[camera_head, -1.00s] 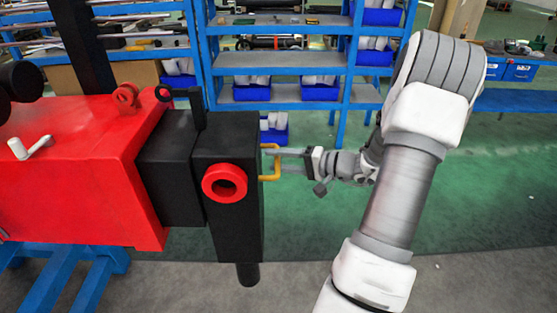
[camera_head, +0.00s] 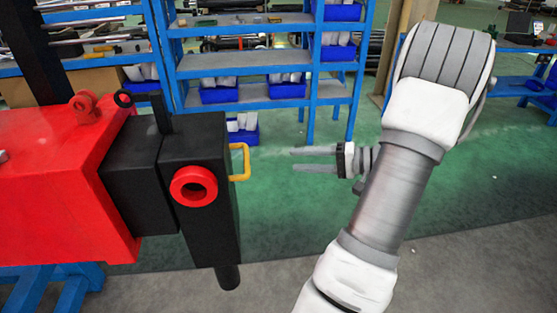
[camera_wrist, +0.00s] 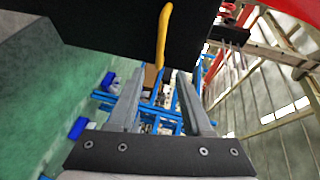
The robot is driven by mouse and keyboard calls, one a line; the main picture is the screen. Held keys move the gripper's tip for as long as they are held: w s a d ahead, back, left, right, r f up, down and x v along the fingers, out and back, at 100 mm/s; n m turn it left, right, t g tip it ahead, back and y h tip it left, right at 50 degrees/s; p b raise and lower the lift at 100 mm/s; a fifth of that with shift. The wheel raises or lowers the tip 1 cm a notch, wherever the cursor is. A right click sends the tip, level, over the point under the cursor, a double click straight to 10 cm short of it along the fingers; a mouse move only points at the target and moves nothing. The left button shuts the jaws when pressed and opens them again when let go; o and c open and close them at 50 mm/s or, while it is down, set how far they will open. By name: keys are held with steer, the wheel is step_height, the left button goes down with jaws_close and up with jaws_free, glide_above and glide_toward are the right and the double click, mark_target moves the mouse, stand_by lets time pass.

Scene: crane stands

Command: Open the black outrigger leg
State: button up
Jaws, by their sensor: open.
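The black outrigger leg (camera_head: 206,225) stands upright at the end of the black beam of the red crane body (camera_head: 60,180). A red ring (camera_head: 194,186) sits on its near face. A yellow handle (camera_head: 245,161) sticks out from its right side. My gripper (camera_head: 293,160) is to the right of the handle, pointing left at it, apart from it, with its two fingers spread and nothing between them. In the wrist view the black leg (camera_wrist: 105,22) fills the top, and the yellow handle (camera_wrist: 163,35) lies ahead of the open fingers (camera_wrist: 157,85).
A blue shelf rack (camera_head: 265,65) with blue bins stands behind the leg. Blue stands (camera_head: 60,290) support the red body at lower left. Green floor (camera_head: 300,215) is open between the leg and my arm.

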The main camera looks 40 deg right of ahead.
steer(key=shift+v, duration=1.45)
steer(key=shift+w+a, duration=0.1)
